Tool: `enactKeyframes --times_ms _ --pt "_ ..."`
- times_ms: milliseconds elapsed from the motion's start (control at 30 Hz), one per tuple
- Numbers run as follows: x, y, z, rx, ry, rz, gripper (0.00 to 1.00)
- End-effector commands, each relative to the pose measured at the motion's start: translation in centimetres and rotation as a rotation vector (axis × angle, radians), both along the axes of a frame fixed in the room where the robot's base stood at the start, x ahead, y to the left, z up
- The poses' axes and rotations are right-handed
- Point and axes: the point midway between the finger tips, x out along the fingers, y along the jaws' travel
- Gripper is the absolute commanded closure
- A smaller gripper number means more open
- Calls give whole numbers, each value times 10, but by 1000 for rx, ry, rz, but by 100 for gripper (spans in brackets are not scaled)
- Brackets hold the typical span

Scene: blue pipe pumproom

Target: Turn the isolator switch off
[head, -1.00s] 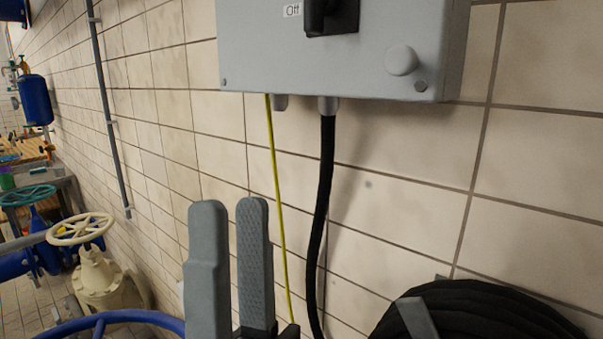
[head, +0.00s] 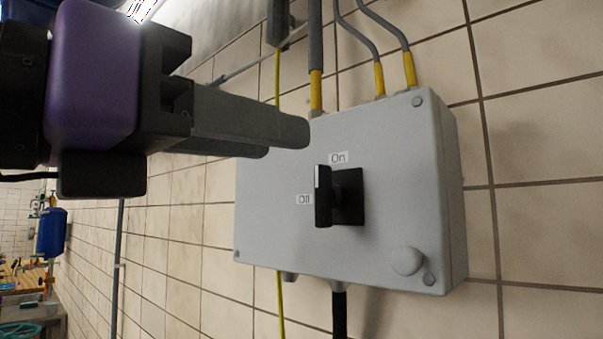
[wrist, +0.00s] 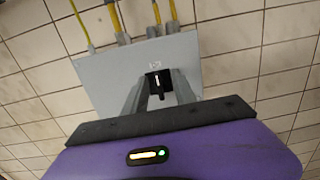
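The isolator switch (head: 323,197) is a black handle on a black square base, on the front of a grey wall box (head: 275,225). The handle stands upright, its white mark at the top towards the "On" label (head: 338,158). The "Off" label (head: 304,199) is to its left. My gripper (head: 283,142) reaches in from the left, its grey fingertips in front of the box and above left of the handle. In the wrist view the switch (wrist: 158,84) appears between the spread fingers of my gripper (wrist: 157,88). The fingers hold nothing; contact with the handle is not visible.
Grey cables with yellow ends (head: 380,78) enter the top of the box. A black cable (head: 339,312) and a yellow-green wire (head: 280,305) run below it. A round knob (head: 407,261) sits low on the box front. The tiled wall is otherwise clear on the right.

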Motion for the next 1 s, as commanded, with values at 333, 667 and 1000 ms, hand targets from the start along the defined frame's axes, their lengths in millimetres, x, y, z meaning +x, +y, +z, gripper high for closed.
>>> enactKeyframes --times_ms 333,667,1000 --pt "25 -12 -18 61 52 22 67" --pt "57 -43 -19 59 49 22 67" --pt "63 -49 -20 58 49 24 67"
